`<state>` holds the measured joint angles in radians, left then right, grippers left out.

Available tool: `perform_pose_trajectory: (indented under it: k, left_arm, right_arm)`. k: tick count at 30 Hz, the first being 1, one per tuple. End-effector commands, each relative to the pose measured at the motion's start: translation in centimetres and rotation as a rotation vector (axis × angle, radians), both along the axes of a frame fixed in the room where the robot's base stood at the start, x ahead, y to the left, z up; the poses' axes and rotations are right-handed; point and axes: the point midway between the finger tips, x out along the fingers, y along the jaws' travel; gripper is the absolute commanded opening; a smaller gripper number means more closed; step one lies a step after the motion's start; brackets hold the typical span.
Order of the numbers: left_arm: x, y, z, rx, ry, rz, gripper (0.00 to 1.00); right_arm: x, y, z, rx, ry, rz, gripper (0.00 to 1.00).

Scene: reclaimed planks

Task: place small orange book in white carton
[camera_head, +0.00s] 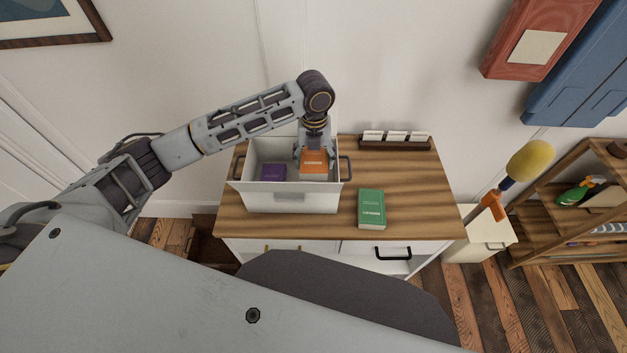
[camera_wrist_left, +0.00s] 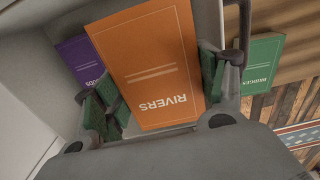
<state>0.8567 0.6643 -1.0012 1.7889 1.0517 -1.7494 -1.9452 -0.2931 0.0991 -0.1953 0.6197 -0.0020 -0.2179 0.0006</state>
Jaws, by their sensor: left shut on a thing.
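The small orange book (camera_head: 313,162) is in the grasp of my left gripper (camera_head: 313,152), at the right side of the white carton (camera_head: 292,200). In the left wrist view the orange book (camera_wrist_left: 155,62) reads RIVERS and sits between the green-padded fingers of my left gripper (camera_wrist_left: 155,100). The book appears within the carton's opening; whether it touches the bottom cannot be told. A purple book (camera_head: 273,172) lies inside the carton on the left, and it also shows in the left wrist view (camera_wrist_left: 80,60). My right gripper is not in view.
The carton stands on a wood-topped cabinet (camera_head: 415,215). A green book (camera_head: 371,208) lies right of the carton. A wooden card holder (camera_head: 395,142) stands at the back. The top is bare around the green book. A shelf (camera_head: 535,220) stands at the right.

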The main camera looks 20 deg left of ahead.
Motion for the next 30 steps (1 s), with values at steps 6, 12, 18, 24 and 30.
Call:
perform_pose_trajectory:
  k: [6,12,18,24,30]
  left_arm:
    - [0.0,0.0,-3.6,0.001,0.001,0.000,0.38]
    - [0.0,-0.1,-6.0,-0.001,-0.001,0.000,0.38]
    - [0.0,0.0,-6.6,0.000,-0.002,-0.001,0.38]
    - [0.0,0.0,-6.5,0.000,-0.002,-0.001,0.38]
    - [0.0,0.0,-7.4,-0.001,0.000,0.000,0.38]
  right_arm:
    - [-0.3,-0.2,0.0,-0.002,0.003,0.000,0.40]
    - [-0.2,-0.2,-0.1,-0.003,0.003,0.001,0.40]
    - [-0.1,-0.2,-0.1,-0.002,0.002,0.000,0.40]
    - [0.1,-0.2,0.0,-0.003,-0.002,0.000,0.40]
    - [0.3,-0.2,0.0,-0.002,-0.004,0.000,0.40]
